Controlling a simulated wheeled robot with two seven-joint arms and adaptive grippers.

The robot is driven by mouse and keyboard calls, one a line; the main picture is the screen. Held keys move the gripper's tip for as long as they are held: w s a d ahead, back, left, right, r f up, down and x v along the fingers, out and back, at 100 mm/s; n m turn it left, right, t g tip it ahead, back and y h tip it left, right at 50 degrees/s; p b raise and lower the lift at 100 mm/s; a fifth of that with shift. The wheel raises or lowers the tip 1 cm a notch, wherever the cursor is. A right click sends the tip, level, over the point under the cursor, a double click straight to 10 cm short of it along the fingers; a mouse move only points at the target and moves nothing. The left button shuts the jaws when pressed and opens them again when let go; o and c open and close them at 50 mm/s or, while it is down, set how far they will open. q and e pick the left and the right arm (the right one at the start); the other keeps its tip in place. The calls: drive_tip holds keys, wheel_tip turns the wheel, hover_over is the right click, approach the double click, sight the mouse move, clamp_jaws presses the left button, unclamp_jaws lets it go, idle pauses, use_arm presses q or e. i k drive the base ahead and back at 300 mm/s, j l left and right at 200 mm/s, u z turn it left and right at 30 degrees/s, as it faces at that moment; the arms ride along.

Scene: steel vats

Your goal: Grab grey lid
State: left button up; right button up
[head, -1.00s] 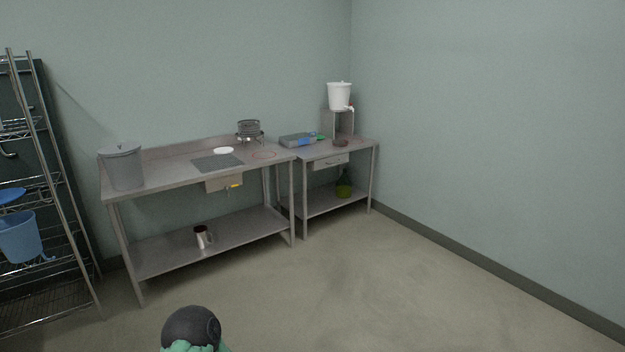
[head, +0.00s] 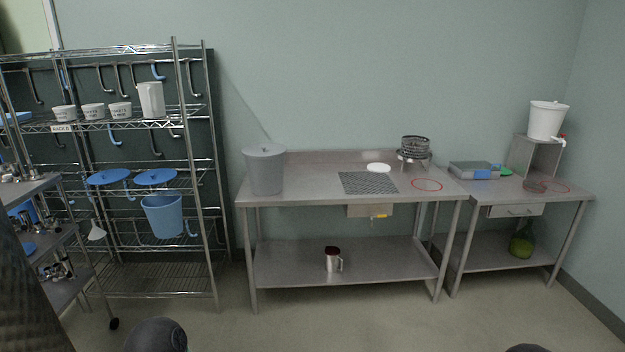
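A grey bucket (head: 265,171) stands upright at the left end of the long steel table. A grey lid (head: 264,149) with a small knob appears to sit on top of it. A rounded dark part of my arm shows at the bottom left of the picture, and a sliver of another at the bottom right. Neither of my grippers is in view, so their fingers cannot be seen. The bucket stands well away from both visible arm parts.
The steel table (head: 300,194) bears a dark mat, a white disc (head: 379,168) and a wire stand (head: 415,150). A wire rack (head: 212,215) with blue lids and a blue bucket (head: 163,215) stands left. A smaller table (head: 520,196) stands right. Floor before the tables is clear.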

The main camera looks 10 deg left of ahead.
sight(259, 150)
drive_tip(key=i+u, duration=0.2)
drive_tip(key=i, duration=0.45)
drive_tip(key=i+u, duration=0.15)
drive_tip(key=i, duration=0.5)
drive_tip(key=i+l+u, duration=0.2)
drive_tip(key=i, duration=0.45)
drive_tip(key=j, duration=0.1)
